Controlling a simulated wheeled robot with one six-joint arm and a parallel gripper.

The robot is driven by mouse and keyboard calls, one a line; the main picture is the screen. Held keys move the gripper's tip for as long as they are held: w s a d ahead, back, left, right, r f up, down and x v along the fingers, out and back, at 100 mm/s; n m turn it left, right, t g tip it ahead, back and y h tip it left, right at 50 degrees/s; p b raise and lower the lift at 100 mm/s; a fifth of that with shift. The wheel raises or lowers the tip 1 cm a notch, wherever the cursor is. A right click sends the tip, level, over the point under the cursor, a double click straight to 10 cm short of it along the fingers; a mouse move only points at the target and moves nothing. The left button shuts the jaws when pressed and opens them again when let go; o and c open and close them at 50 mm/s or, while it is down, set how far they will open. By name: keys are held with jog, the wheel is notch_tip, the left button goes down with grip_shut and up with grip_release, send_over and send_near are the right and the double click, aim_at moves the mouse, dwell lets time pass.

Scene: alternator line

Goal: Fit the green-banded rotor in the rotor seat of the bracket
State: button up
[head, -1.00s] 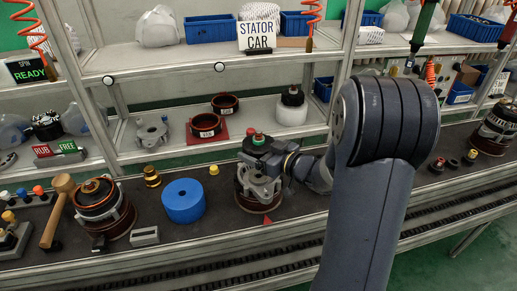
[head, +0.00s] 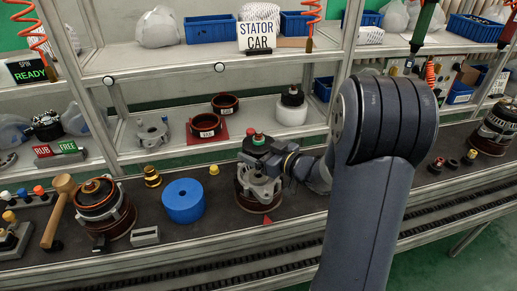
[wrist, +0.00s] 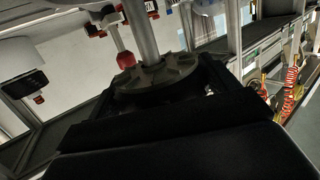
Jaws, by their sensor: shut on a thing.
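The bracket (head: 258,191) is a grey metal casting on a dark round base, standing on the bench just right of the blue ring. My gripper (head: 262,153) is over the bracket, shut on the rotor. The rotor's top, with a green part (head: 258,139), shows just above the jaws in the head view. In the wrist view the rotor (wrist: 160,72) is a grey toothed disc with a shaft between the dark jaws, and a red knob (wrist: 126,60) is beside it. The rotor seat is hidden by the gripper, so I cannot tell how deep the rotor sits.
A blue ring (head: 183,201) and a small yellow piece (head: 214,170) are left of the bracket. Farther left are a brass piece (head: 152,176), a wound assembly (head: 101,206) and a mallet (head: 58,210). A white jar (head: 292,107) stands on the shelf behind.

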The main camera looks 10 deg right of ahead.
aim_at(259, 172)
jog(key=shift+f+b, duration=3.15)
jog(key=shift+f, duration=0.5)
dwell(0.9)
